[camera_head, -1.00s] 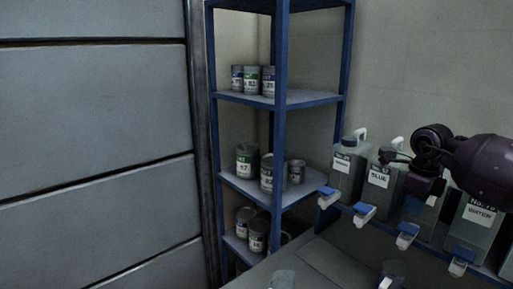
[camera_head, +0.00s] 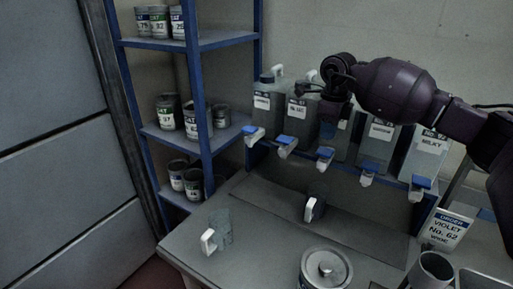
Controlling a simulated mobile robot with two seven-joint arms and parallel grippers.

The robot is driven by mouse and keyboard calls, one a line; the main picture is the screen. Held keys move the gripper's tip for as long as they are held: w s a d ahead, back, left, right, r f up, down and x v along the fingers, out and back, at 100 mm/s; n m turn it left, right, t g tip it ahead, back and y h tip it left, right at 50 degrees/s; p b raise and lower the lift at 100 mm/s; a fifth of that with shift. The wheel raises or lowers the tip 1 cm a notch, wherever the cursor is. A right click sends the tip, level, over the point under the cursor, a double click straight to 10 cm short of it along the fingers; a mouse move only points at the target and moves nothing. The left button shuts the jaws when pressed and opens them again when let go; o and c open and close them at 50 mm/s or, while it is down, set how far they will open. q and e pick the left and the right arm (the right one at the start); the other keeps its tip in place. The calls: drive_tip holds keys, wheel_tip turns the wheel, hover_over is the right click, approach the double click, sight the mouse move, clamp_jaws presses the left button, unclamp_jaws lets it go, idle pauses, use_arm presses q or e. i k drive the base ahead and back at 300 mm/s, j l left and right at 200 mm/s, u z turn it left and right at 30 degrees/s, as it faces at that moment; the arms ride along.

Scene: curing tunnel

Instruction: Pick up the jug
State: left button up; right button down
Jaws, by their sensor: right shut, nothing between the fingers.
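A clear jug (camera_head: 224,224) with a white handle stands upright on the grey table near its left edge. A second, darker see-through jug (camera_head: 317,194) with a white handle stands further right, in front of the row of taps. I cannot tell which one the task means. My right gripper (camera_head: 303,91) is shut and empty. My left gripper is out of view.
Labelled dispensers (camera_head: 376,147) with blue taps (camera_head: 326,152) stand in a row behind the table (camera_head: 262,262). A blue shelf (camera_head: 225,40) with cans stands left.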

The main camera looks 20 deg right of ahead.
sight(316, 193)
drive_tip(key=k, duration=1)
